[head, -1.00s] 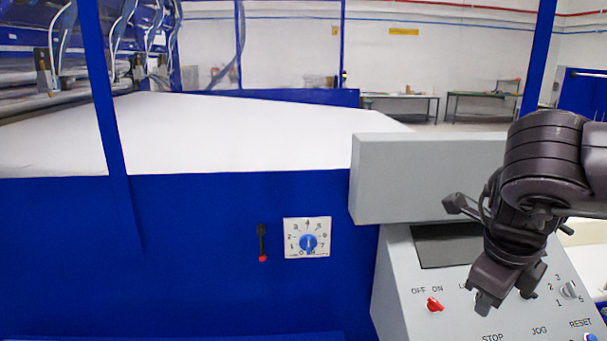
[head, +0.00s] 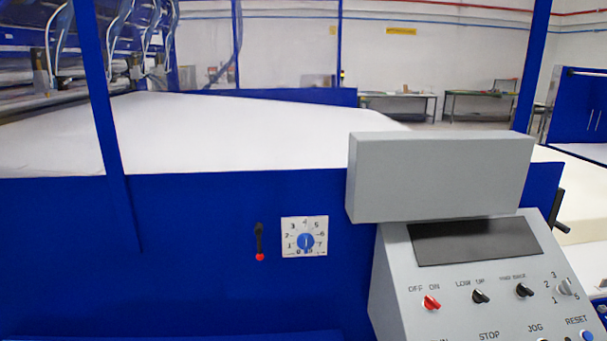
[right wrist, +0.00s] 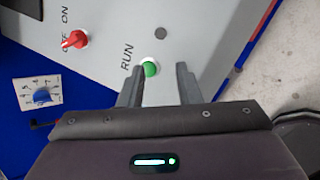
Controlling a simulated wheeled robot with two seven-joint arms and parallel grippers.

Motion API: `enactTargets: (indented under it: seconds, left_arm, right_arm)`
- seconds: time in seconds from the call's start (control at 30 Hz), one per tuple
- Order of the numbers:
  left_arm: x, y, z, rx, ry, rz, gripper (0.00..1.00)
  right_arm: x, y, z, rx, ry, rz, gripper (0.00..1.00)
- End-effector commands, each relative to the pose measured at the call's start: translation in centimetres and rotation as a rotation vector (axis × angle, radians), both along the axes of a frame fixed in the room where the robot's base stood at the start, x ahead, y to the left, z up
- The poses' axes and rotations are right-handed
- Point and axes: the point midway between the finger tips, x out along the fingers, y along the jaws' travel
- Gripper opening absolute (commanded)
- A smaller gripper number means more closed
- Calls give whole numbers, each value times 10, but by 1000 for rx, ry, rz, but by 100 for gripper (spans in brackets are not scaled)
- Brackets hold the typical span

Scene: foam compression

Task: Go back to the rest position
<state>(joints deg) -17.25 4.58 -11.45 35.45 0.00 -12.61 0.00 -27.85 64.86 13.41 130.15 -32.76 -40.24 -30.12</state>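Neither gripper shows in the head view. In the right wrist view my right gripper (right wrist: 160,85) is open and empty, its two fingers apart over the grey control panel (right wrist: 190,30). The green RUN button (right wrist: 150,67) appears between the fingers, and I cannot tell how far below them it is. The panel (head: 400,290) stands at the lower right in the head view, with a red OFF/ON switch (head: 432,302), several black and grey knobs, and a dark screen (head: 474,241).
A blue machine wall (head: 180,240) carries a dial plate (head: 305,237) and a small lever with a red tip (head: 260,242). White foam (head: 230,130) lies behind it. A grey box (head: 440,177) stands above the panel. Grey floor (right wrist: 285,75) shows at the right in the right wrist view.

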Motion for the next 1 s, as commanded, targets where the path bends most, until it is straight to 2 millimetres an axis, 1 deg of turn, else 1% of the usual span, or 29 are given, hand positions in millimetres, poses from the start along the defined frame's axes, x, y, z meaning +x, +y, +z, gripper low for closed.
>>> enactTargets:
  seconds: [0.03, 0.1, 0.2, 0.33, 0.4, 0.5, 0.67, 0.8, 0.83, 0.9, 0.97, 1.0]
  left_arm:
    - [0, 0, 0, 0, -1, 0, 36]
    - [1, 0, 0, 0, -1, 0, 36]
    - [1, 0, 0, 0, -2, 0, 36]
    - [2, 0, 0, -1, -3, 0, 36]
    - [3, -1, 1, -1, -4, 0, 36]
    - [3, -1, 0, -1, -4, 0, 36]
    - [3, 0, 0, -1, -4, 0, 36]
    - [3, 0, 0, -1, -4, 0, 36]
    - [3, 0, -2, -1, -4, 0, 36]
    - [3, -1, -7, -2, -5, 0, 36]
    - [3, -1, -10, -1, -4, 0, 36]
    - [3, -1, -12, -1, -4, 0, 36]
  right_arm:
    - [-10, 7, -12, 106, 3, -118, 31]
    - [-23, 13, -26, 239, 13, -293, 31]
    - [-45, 26, -44, 429, 47, -550, 31]
    - [-76, 48, -61, 648, 119, -864, 31]
    - [-91, 60, -68, 738, 163, -1003, 31]
    - [-109, 76, -73, 840, 225, -1166, 31]
    - [-133, 102, -76, 970, 326, -1384, 31]
    - [-152, 126, -74, 1063, 422, -1551, 31]
    - [-153, 128, -82, 1066, 434, -1573, 31]
    - [-146, 126, -112, 1046, 432, -1568, 31]
    - [-142, 127, -133, 1041, 436, -1568, 31]
    - [-139, 127, -148, 1036, 438, -1569, 31]
